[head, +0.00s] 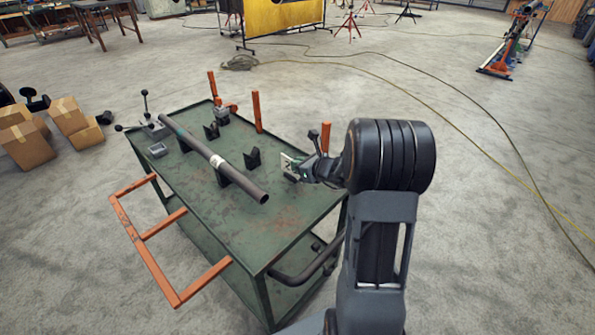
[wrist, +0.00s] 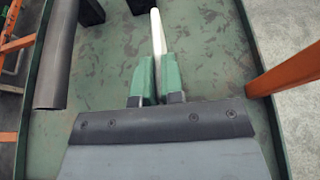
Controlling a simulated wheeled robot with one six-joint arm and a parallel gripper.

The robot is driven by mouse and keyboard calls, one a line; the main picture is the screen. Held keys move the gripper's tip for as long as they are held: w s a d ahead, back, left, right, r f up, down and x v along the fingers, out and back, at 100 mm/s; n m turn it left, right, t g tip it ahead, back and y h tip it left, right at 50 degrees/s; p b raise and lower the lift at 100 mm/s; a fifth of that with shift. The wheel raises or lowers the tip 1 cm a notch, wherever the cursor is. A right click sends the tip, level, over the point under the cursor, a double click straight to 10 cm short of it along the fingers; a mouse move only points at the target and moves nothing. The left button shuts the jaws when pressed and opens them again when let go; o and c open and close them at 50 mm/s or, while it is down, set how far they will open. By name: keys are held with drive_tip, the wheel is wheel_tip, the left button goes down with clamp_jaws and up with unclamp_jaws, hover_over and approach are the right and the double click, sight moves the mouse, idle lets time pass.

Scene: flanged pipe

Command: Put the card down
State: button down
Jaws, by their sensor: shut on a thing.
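My gripper (head: 297,169) is over the right side of the green cart top, to the right of the pipe. Its green fingers (wrist: 154,78) are shut on a thin white card (wrist: 157,35). The card shows edge-on in the wrist view, pointing away from the fingers. In the head view the card (head: 287,161) is a small pale patch at the gripper's tip. I cannot tell whether its lower edge touches the cart top.
The green cart (head: 285,228) carries a grey pipe (head: 238,179) on black supports. A black V-block (head: 252,158) stands near the gripper. Orange posts (head: 256,110) rise along the far edge. Bare cart top lies at the front. Boxes (head: 68,116) stand on the floor left.

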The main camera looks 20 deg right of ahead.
drive_tip(key=shift+f, duration=0.95)
drive_tip(key=shift+f+b, duration=0.2)
drive_tip(key=shift+b, duration=0.1)
drive_tip(key=c, duration=1.2)
unclamp_jaws()
drive_tip(key=shift+c, duration=0.2)
drive_tip(key=shift+r, duration=0.1)
